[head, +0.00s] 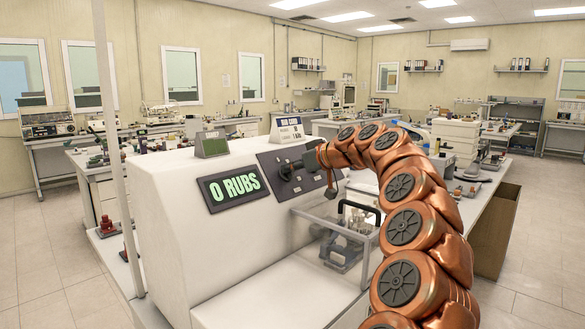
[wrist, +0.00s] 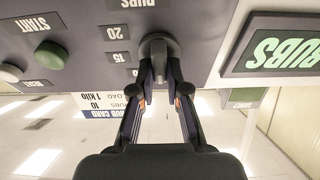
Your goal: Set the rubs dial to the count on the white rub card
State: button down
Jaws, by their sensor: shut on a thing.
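The rubs dial (wrist: 158,46) is a grey knob on the dark control panel (head: 268,160). My gripper (wrist: 159,75) is shut on its grip, one finger on each side. In the upside-down wrist view, labels 20 (wrist: 113,32) and 15 (wrist: 122,58) show beside the dial. I cannot tell which mark the knob points to. The white rub card (head: 287,128) stands on top of the machine behind the panel. It also shows in the wrist view (wrist: 108,102), where it seems to read 10 rubs, load 1 kilo. In the head view my gripper (head: 291,173) hides most of the dial.
The display (head: 233,188) left of the dial reads 0 RUBS. A small grey-green sign (head: 211,145) stands on the white machine. A clear-walled compartment (head: 340,245) lies below my arm.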

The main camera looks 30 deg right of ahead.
jog(key=shift+f+m+b, duration=0.1)
jog(key=shift+m+b, duration=0.2)
jog(key=shift+m, duration=0.4)
jog(key=shift+d+m+h, duration=0.1)
jog(key=shift+m+h, duration=0.5)
jog(key=shift+m, duration=0.6)
jog(key=shift+m+h, duration=0.6)
jog(key=shift+m, duration=1.8)
jog(key=c, duration=1.2)
grip_release()
jog(key=shift+o, duration=0.2)
jog(key=shift+s+d, duration=0.1)
